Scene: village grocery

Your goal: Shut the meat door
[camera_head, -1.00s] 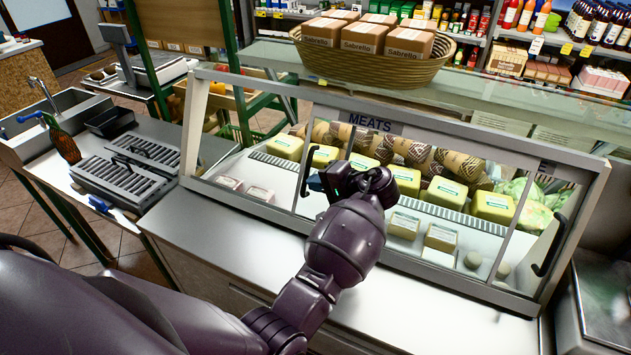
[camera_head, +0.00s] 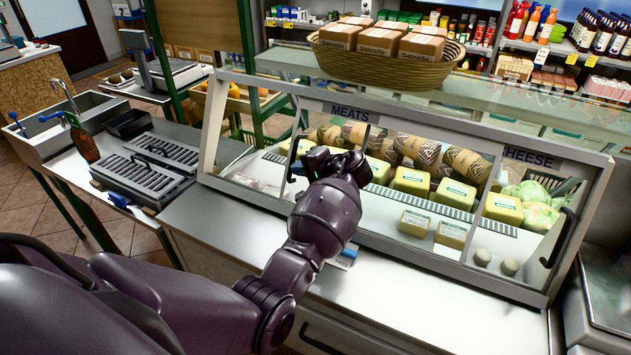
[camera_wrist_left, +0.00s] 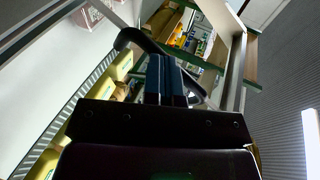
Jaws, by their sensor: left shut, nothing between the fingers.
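The meat door (camera_head: 350,112) is a sliding glass pane with a "MEATS" label on its top rail, on the front of the display case. It stands partly open, with a gap between its left edge and the case's left post (camera_head: 213,125). My left gripper (camera_head: 297,168) is shut and empty at the door's left edge. In the left wrist view its blue fingertips (camera_wrist_left: 166,78) are beside the black bow handle (camera_wrist_left: 135,40); I cannot tell whether they touch. My right gripper is not in view.
The cheese door with its black handle (camera_head: 558,238) is at the right. A basket of boxes (camera_head: 388,70) stands on the case top. Cheese blocks and wrapped meats lie inside. A steel counter (camera_head: 400,285) runs in front; a sink (camera_head: 75,125) is at left.

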